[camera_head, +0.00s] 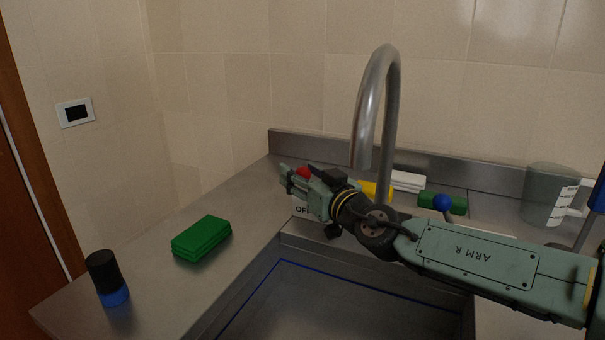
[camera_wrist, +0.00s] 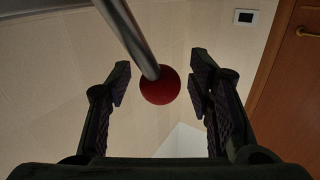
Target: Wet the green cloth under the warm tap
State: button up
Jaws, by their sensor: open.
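A folded green cloth (camera_head: 201,238) lies flat on the counter left of the sink. Its wetness cannot be told. The curved metal spout (camera_head: 372,100) rises behind the sink; no water shows from it. A red knob (camera_head: 303,172) sits behind my gripper (camera_head: 289,180) in the head view, partly hidden by it. In the wrist view the red knob (camera_wrist: 160,85), on a metal rod (camera_wrist: 128,35), shows between the two open fingers of my gripper (camera_wrist: 160,92), with gaps on both sides. A blue knob (camera_head: 443,202) stands right of the spout.
The sink basin (camera_head: 330,305) is in front, partly under my arm. A black-and-blue cylinder (camera_head: 107,278) stands at the counter's left. A grey jug (camera_head: 548,195) stands right.

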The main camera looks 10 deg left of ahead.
jog(key=shift+c, duration=0.3)
grip_shut()
dwell(0.5)
